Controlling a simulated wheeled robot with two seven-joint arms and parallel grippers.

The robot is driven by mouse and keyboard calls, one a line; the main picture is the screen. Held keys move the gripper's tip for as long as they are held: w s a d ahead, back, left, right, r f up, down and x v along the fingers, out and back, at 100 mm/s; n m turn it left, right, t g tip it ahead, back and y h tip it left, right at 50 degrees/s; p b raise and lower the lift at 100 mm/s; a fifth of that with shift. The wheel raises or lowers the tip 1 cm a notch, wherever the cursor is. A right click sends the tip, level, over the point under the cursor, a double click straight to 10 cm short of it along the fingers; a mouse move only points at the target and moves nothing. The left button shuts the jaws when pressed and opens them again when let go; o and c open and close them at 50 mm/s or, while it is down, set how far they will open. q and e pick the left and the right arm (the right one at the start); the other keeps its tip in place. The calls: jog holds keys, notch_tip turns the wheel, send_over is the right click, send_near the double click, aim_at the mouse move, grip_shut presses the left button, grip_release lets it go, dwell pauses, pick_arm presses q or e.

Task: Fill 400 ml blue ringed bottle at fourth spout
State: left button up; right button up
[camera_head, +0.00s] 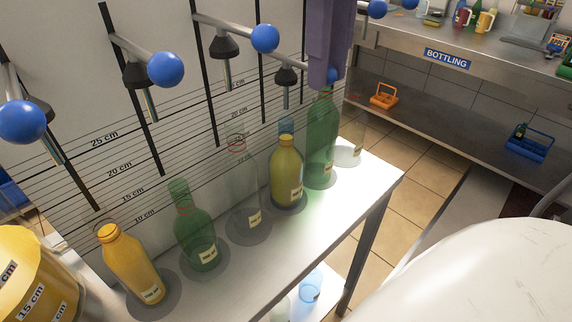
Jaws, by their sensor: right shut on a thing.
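A bottle with a blue band at its neck (287,176) stands upright on a grey disc on the white bench, under the fourth spout (286,97). Yellow liquid fills its body up to about the shoulder; the neck above looks clear and bluish. My left gripper is out of view.
An amber bottle (130,265), a green bottle (194,235) and a clear red-ringed bottle (240,185) stand in the row. Other knobs (165,69) hang over the bench. A bottling counter (480,60) is at the back right. A yellow jug (35,280) is lower left.

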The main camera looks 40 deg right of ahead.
notch_tip(320, 180, up, 6)
jog(key=p, duration=0.4)
jog(key=shift+f, duration=0.2)
jog(key=shift+r, duration=0.3)
jog(key=o, duration=0.4)
jog(key=shift+r, duration=0.3)
jog(key=o, duration=0.5)
jog(key=shift+f, duration=0.15)
notch_tip(320, 180, up, 10)
jog(key=shift+r, duration=0.2)
